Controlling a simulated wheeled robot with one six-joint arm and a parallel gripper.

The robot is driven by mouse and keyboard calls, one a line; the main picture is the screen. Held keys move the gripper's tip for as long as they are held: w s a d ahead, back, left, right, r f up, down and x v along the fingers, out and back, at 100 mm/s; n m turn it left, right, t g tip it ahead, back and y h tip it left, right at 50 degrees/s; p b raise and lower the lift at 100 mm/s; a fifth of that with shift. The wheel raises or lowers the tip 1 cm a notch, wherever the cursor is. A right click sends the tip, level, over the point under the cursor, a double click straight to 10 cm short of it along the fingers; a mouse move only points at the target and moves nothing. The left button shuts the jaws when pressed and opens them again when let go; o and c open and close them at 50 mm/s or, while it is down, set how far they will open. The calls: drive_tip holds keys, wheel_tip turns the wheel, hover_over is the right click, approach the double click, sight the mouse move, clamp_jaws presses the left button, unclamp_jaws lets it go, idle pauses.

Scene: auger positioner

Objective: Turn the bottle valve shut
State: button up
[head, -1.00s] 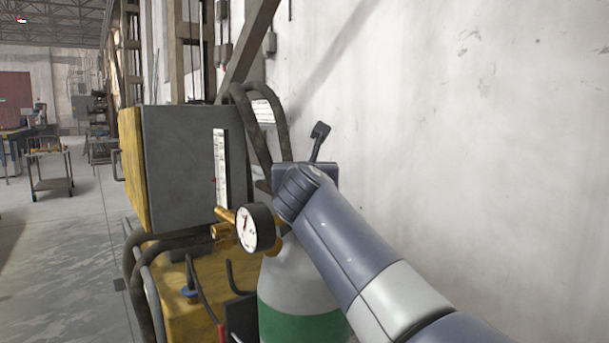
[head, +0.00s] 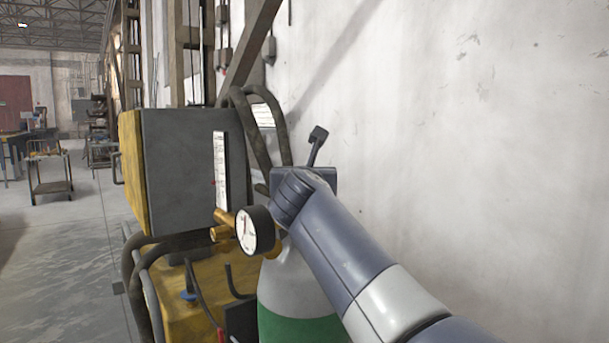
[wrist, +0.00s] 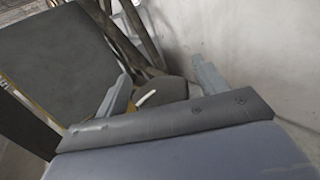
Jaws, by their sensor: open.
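The bottle (head: 290,290) stands upright against the wall side in the head view, pale grey above a green band. A round gauge (head: 254,230) with a white face and brass fittings (head: 222,234) sits at its neck. My arm covers the bottle's top, and I cannot make out the valve in the head view. My gripper (wrist: 161,70) shows in the wrist view with two grey fingers spread apart. A dark rounded part with a thin white strip shows between and beyond the fingers; I cannot tell whether it belongs to the valve. No contact is visible.
A grey and yellow cabinet (head: 185,172) stands left of the bottle, with thick hoses (head: 262,125) behind it and at its lower left. The wall (head: 460,130) is close on the right. Open floor (head: 60,260) lies at far left.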

drive_tip(key=shift+r, duration=0.15)
wheel_tip(320, 180, up, 10)
drive_tip(key=p, duration=0.7)
